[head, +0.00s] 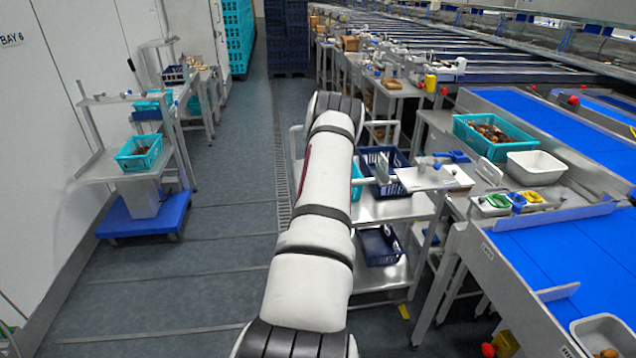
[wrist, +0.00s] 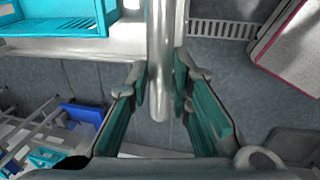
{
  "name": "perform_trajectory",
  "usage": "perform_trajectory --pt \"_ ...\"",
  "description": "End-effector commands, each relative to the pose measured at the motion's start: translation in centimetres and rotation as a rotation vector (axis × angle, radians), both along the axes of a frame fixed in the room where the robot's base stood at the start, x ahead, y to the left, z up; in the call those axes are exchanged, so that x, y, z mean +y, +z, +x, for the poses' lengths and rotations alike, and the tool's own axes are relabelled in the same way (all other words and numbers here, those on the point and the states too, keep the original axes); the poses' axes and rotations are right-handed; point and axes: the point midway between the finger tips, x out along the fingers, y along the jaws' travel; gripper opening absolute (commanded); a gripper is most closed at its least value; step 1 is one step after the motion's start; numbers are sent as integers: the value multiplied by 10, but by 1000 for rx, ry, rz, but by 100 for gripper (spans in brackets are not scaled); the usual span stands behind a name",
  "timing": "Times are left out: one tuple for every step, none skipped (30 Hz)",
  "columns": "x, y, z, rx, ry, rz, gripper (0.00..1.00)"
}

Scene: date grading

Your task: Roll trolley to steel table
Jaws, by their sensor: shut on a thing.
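The steel trolley (head: 385,209) stands just beyond and to the right of my arm in the head view. Its upper shelf carries a dark blue crate (head: 378,157) and a teal crate (head: 356,182), partly hidden by my arm. Another dark blue crate (head: 380,247) is on its lower shelf. In the wrist view, my gripper (wrist: 160,88) is shut on a round metal bar (wrist: 159,45) of the trolley. In the head view my arm hides the gripper. A steel table (head: 560,190) with a teal crate of dates (head: 490,136) stands to the trolley's right, close beside it.
Blue conveyor belts (head: 570,125) run along the right. A stand on a blue base (head: 145,216) with a teal crate (head: 139,152) is by the left wall. Tall crate stacks (head: 287,38) stand at the back. The grey floor (head: 225,180) left of my arm is clear.

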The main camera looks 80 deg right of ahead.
Motion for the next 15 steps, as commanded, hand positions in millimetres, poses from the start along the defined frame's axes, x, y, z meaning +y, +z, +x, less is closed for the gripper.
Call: perform_trajectory --pt "-1 -1 -5 6 -3 0 0" --pt "-1 -1 -5 6 -3 0 0" --pt "-1 -1 -6 7 -4 -1 0" --pt "-1 -1 -6 7 -4 -1 0" --pt "-1 -1 -6 7 -4 -1 0" --pt "-1 -1 -6 7 -4 -2 26" --pt "-1 -1 -6 7 -4 -2 33" --pt "-1 0 -6 6 -4 -1 39" --pt "-1 0 -5 6 -4 -1 39" --pt "-1 0 -5 5 -4 -1 39" --pt "-1 0 -5 5 -3 -1 39" --pt "-1 0 -4 5 -3 -2 39" --pt "-1 0 -4 5 -3 -2 39" --pt "-1 0 -4 4 -3 -2 39" --pt "-1 0 -4 4 -3 -2 39"
